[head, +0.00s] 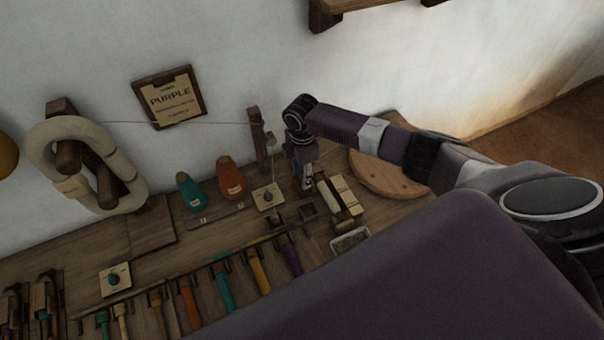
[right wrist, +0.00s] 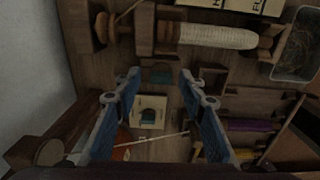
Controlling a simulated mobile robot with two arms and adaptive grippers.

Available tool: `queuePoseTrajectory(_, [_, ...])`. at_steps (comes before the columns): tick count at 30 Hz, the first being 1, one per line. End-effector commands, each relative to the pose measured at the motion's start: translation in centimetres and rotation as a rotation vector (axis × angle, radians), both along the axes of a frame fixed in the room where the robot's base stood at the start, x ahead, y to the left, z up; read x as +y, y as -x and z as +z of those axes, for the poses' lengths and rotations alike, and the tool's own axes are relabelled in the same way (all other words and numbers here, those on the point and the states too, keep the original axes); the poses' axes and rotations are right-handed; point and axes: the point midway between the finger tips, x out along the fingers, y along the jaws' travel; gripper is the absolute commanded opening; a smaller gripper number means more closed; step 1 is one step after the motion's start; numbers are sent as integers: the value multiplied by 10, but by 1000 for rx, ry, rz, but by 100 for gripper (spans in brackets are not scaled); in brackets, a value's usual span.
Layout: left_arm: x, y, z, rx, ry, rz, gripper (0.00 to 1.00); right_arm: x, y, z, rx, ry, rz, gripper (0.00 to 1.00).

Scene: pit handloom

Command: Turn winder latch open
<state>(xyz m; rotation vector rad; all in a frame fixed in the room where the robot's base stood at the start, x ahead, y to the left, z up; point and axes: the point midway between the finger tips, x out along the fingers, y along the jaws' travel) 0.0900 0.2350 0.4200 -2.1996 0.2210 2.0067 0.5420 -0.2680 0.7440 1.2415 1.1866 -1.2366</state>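The winder (head: 338,202), a wooden frame holding a pale wound bobbin, sits on the bench. In the right wrist view its bobbin (right wrist: 215,36) lies across the top, beyond my fingertips. A pale square plate with a dark knob (head: 267,197) is left of the winder. The plate also shows between my fingers in the right wrist view (right wrist: 150,112). I cannot tell for certain which part is the winder latch. My right gripper (head: 307,183) points down beside the winder; in the right wrist view its blue fingers (right wrist: 157,84) are apart with nothing held. My left gripper is out of view.
A wooden post (head: 258,140) carries a thread from the pale skein (head: 85,160). Teal (head: 190,192) and orange (head: 230,178) cones stand left of the plate. Several coloured bobbins (head: 225,289) line the front. A small tray (head: 350,240) and round wooden board (head: 385,175) are near.

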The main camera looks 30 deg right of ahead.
Motion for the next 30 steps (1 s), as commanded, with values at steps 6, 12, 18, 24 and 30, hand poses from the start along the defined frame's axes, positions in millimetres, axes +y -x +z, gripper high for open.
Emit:
queuePoseTrajectory(6, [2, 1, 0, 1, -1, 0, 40, 0, 1, -1, 3, 0, -1, 38])
queuePoseTrajectory(12, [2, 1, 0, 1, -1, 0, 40, -1, 0, 16, 1, 0, -1, 38])
queuePoseTrajectory(18, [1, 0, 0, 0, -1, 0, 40, 0, 0, 59, -1, 0, 0, 38])
queuePoseTrajectory(24, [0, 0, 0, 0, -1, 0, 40, 0, 1, 97, 0, 0, 0, 38])
queuePoseTrajectory(30, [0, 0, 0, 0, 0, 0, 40, 0, 1, 117, 1, 0, -1, 38])
